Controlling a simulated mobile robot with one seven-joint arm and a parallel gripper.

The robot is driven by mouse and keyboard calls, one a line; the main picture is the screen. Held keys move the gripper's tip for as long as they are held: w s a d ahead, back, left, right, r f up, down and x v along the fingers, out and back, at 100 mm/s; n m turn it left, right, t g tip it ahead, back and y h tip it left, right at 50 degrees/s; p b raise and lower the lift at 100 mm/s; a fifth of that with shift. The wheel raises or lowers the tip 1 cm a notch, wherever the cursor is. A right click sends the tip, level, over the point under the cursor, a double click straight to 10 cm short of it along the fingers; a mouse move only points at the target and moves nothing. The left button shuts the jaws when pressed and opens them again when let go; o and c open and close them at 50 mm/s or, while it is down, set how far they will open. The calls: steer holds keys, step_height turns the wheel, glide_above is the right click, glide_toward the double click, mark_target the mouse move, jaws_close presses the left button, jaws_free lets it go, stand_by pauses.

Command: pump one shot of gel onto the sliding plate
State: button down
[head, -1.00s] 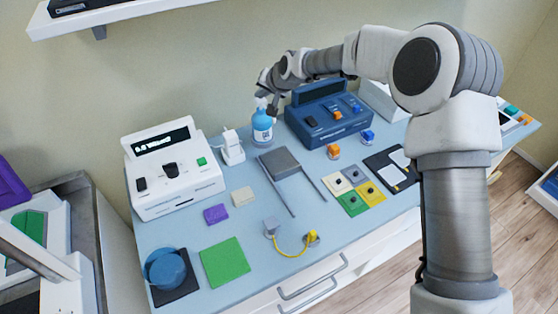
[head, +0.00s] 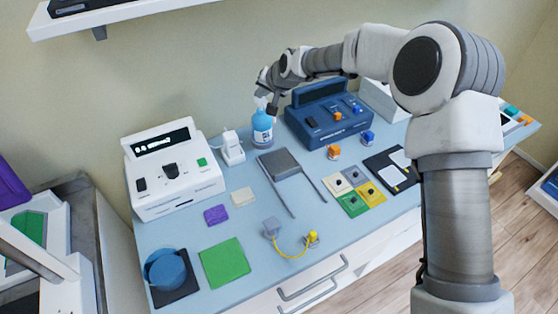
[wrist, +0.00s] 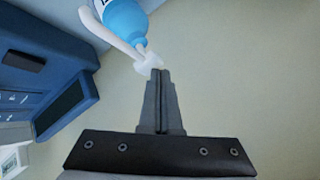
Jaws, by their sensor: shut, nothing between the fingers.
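The blue gel bottle (head: 262,127) with a white pump top stands upright at the back of the table. The wrist view shows the bottle (wrist: 124,18) and its white pump head (wrist: 148,62). My gripper (head: 271,107) is shut and empty, at the pump top. In the wrist view the closed fingertips (wrist: 160,73) are right at the pump head; I cannot tell whether they press on it. The grey sliding plate (head: 279,163) sits between two rails in front of the bottle. I see no gel on it.
A white device (head: 174,180) stands left of the bottle and a dark blue console (head: 327,119) stands right. Coloured pads (head: 352,190), a yellow cable (head: 292,252), a green square (head: 224,262) and a blue round item (head: 166,270) lie nearer the front edge.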

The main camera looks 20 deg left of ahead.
mark_target(262, 101)
steer(key=shift+r+p, duration=1.35)
steer(key=shift+r, duration=1.7)
